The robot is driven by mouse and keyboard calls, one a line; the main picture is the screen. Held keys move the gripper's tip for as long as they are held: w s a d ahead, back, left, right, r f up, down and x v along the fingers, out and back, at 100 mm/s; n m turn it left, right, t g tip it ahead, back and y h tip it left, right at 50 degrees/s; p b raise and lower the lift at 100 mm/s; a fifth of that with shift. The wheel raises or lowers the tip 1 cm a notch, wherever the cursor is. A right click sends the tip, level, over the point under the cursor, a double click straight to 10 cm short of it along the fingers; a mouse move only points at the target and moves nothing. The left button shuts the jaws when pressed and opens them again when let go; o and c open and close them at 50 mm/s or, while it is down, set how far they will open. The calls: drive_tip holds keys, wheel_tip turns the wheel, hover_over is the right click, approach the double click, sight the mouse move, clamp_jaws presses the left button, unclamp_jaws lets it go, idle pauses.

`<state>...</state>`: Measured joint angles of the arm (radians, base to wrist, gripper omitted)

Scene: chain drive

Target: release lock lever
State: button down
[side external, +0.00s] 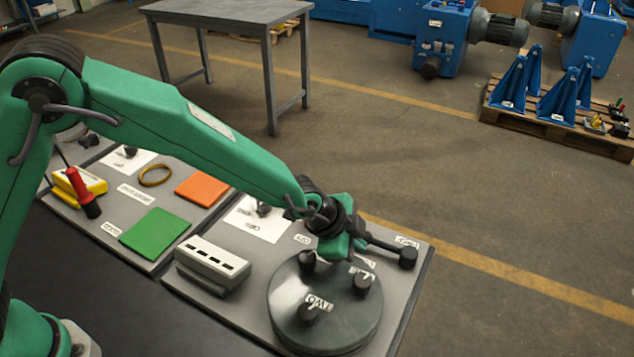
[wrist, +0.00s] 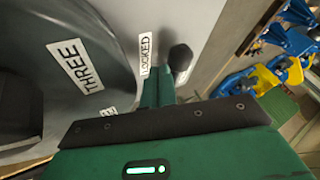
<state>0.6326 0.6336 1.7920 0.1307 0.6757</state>
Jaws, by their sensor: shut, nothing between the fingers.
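The lock lever (side external: 384,246) is a dark bar ending in a black knob (side external: 408,257), at the right edge of the grey panel beside the round disc. In the wrist view its black knob (wrist: 180,56) stands just beyond and right of my fingertips, with a white LOCKED label (wrist: 146,54) to its left. My gripper (side external: 338,256) is shut and empty, low over the disc's far edge, close to the lever. The wrist view shows its narrow green fingers (wrist: 158,90) beside the lever; whether they touch is unclear. The lever's inner end is hidden behind my wrist.
The dark disc (side external: 345,330) carries several black pegs and labels; THREE (wrist: 75,65) reads in the wrist view. A white slotted block (side external: 212,262) stands left of it. Green (side external: 155,233) and orange (side external: 202,188) pads lie farther left. Open floor lies beyond the panel.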

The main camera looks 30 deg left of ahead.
drive_tip(key=shift+w, duration=0.15)
drive_tip(key=shift+w+a+m, duration=0.2)
drive_tip(key=shift+w+m, duration=0.3)
drive_tip(key=shift+w, duration=0.05)
drive_tip(key=shift+w+a+m, duration=0.15)
drive_tip(key=shift+w+m, duration=0.35)
drive_tip(key=shift+w+a, duration=0.1)
drive_tip(key=shift+w, duration=0.65)
drive_tip(key=shift+r, duration=0.15)
drive_tip(key=a+v, duration=0.1)
drive_tip(key=v, duration=0.8)
drive_tip(key=shift+w+r+y, duration=0.25)
drive_tip(key=shift+r+y, duration=0.05)
drive_tip(key=shift+a, duration=0.1)
